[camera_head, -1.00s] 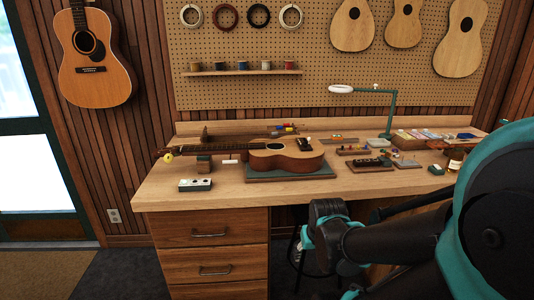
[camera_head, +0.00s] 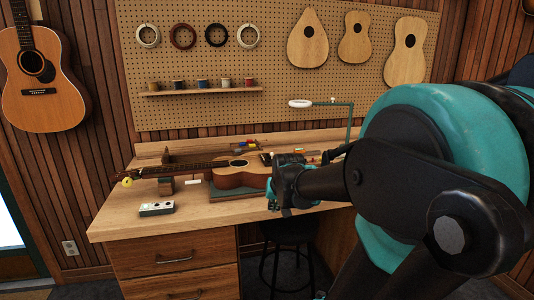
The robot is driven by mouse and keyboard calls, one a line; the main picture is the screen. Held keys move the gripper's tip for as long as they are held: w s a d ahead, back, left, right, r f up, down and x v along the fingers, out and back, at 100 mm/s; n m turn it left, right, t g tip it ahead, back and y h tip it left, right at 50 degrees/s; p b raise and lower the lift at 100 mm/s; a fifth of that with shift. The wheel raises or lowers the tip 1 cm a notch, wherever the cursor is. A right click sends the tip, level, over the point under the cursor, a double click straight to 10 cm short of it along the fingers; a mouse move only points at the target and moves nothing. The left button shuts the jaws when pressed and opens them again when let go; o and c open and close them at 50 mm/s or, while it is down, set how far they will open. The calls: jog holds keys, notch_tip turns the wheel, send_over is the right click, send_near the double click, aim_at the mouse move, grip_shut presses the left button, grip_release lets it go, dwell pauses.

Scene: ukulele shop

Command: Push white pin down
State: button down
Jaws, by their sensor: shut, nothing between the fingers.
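A small wooden ukulele (camera_head: 235,173) lies on its back on the bench, its body on a dark green mat (camera_head: 226,196) and its neck on a brown block (camera_head: 165,186) to the left. The dark bridge area (camera_head: 266,159) has tiny light specks. I cannot make out which is the white pin, and my arm covers part of the body's right end. My gripper (camera_head: 277,203) is shut and empty at the front edge of the bench, just right of the ukulele body. Its fingertips are small and hard to tell apart.
A small grey box with dark knobs (camera_head: 156,209) sits at the bench's front left. A white block (camera_head: 192,182) lies beside the neck rest. A teal lamp (camera_head: 350,120) stands behind my arm, which hides the right side of the bench. A dark stool (camera_head: 288,232) stands below.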

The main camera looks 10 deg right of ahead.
jog(key=w+d+r+m+t+h, duration=0.15)
jog(key=w+d+r, duration=0.25)
jog(key=w+r, duration=0.55)
jog(key=w+d+r+m+t+y, duration=0.1)
jog(key=w+d+r+m+t, duration=0.15)
jog(key=w+r, duration=0.7)
send_over(272, 156)
jog(key=s+d, duration=0.2)
notch_tip(272, 156, down, 4)
jog(key=f, duration=0.1)
jog(key=a+f, duration=0.1)
jog(key=shift+w+a+f+m+g+h, duration=0.1)
jog(key=shift+f+m+g+h, duration=0.2)
jog(key=shift+f+g, duration=0.1)
jog(key=shift+a+f, duration=0.15)
jog(key=shift+f, duration=0.2)
